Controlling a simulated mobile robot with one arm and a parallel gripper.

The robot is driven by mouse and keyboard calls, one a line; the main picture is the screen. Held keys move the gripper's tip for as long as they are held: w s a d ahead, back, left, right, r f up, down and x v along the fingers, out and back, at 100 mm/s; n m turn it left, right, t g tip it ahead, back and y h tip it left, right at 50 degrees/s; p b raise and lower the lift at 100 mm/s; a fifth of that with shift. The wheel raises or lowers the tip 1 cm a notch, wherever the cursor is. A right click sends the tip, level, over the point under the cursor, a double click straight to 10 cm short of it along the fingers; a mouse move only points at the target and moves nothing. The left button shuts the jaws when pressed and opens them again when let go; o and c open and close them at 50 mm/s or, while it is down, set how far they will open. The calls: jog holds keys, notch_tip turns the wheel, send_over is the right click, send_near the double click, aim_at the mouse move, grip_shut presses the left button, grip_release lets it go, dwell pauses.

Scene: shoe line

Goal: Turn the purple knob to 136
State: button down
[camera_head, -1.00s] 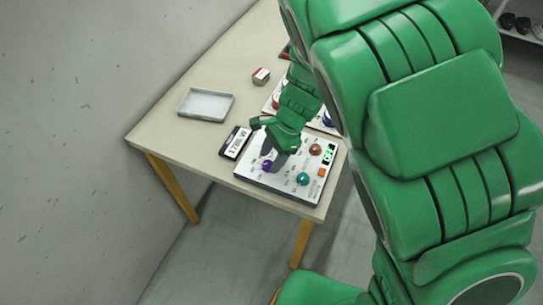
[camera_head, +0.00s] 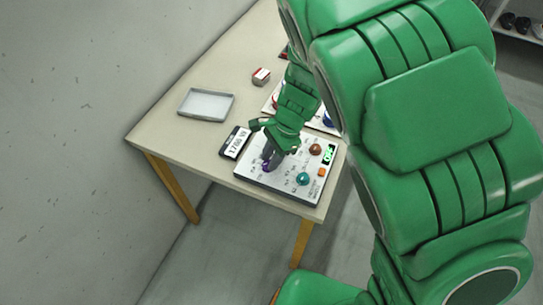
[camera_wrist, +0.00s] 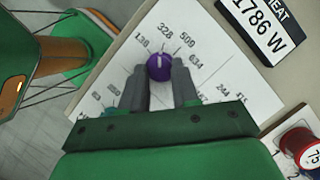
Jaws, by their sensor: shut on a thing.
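The purple knob (camera_wrist: 158,67) sits on a white control panel (camera_wrist: 215,75) with printed numbers around it. In the wrist view these read about 136 at upper left, then 328, 509 and 634 clockwise. The knob's short white mark points up, roughly towards 328. My gripper (camera_wrist: 158,72) is shut on the knob, one grey finger on each side. In the head view my gripper (camera_head: 268,160) stands over the knob (camera_head: 265,167) and partly hides it.
The panel also has a teal knob (camera_head: 303,179), a brown knob (camera_head: 315,149), an orange button (camera_head: 322,172) and a green-lit display (camera_head: 329,155). A "1786 W" sign (camera_head: 236,142) lies beside it. A grey tray (camera_head: 182,109) and a small red-and-white box (camera_head: 261,76) stand farther back.

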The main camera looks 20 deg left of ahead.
jog(key=n, duration=0.1)
jog(key=n+h, duration=0.1)
jog(key=n, duration=0.2)
jog(key=shift+w+a+g+h, duration=0.1)
jog(key=shift+a+g+h, duration=0.2)
jog(key=shift+n+h, duration=0.4)
jog(key=shift+n, duration=0.9)
jog(key=c, duration=0.8)
grip_release()
jog(key=shift+c, duration=0.2)
jog(key=v, duration=0.7)
jog(key=shift+w+r, duration=0.25)
jog(key=shift+r, duration=0.1)
